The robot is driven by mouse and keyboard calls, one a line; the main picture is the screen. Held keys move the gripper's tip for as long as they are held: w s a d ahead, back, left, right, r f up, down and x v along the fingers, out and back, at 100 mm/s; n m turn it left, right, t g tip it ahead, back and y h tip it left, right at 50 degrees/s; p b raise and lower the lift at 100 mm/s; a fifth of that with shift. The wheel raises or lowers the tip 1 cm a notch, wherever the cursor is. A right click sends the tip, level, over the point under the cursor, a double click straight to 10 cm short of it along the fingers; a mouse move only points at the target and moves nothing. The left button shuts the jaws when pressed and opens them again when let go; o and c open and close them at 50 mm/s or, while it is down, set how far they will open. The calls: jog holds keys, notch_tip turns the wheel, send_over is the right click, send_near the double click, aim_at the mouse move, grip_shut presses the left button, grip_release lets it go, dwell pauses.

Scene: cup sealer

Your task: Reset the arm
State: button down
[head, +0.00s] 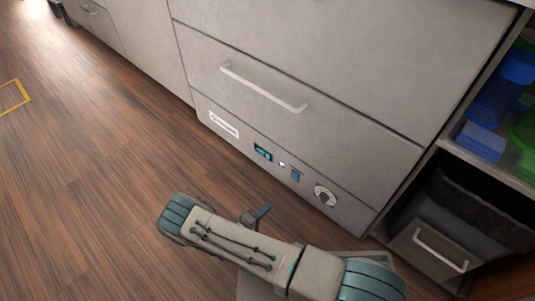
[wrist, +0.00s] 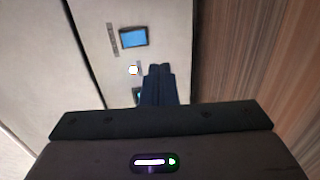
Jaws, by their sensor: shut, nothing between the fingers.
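My arm (head: 235,243) shows at the bottom of the head view, grey with teal joints, stretched low in front of a grey drawer unit (head: 290,75). My gripper (wrist: 159,68) shows in the wrist view as dark fingers pressed together, shut and empty. The fingers point toward the unit's lower control panel (wrist: 114,15), next to a small blue display (wrist: 133,37) and a round lit button (wrist: 133,70). They partly cover the controls below the button. I cannot tell whether they touch the panel. In the head view most of the gripper is hidden behind the arm.
The panel also carries a knob (head: 325,195), and a long handle (head: 263,88) sticks out above it. At the right are a shelf with blue containers (head: 482,138) and a dark-lined bin drawer (head: 435,249).

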jog(key=d+r+m+g+p, duration=0.35)
jog(key=r+p, duration=0.35)
jog(key=r, duration=0.9)
jog(key=w+d+r+m+g+y+p, duration=0.15)
jog(key=r+g+p, duration=0.4)
jog(key=r, duration=1.05)
jog(key=d+r+m+g+p, duration=0.35)
jog(key=r+p, duration=0.35)
jog(key=r, duration=0.9)
jog(key=s+d+r+t+y+p, duration=0.1)
jog(key=s+r+p, duration=0.4)
jog(key=r, duration=0.9)
jog(key=s+d+r+m+y+p, duration=0.1)
jog(key=s+d+r+y+p, duration=0.3)
jog(key=r+p, duration=0.5)
jog(key=s+d+r+t+y+p, duration=0.1)
jog(key=s+d+r+y+p, duration=0.2)
jog(key=r, duration=1.6)
jog(key=s+y+p, duration=0.1)
jog(key=s+p, duration=0.2)
jog(key=p, duration=0.1)
jog(key=shift+s+t+p, duration=0.3)
jog(key=shift+t+p, duration=0.05)
jog(key=shift+p, duration=0.05)
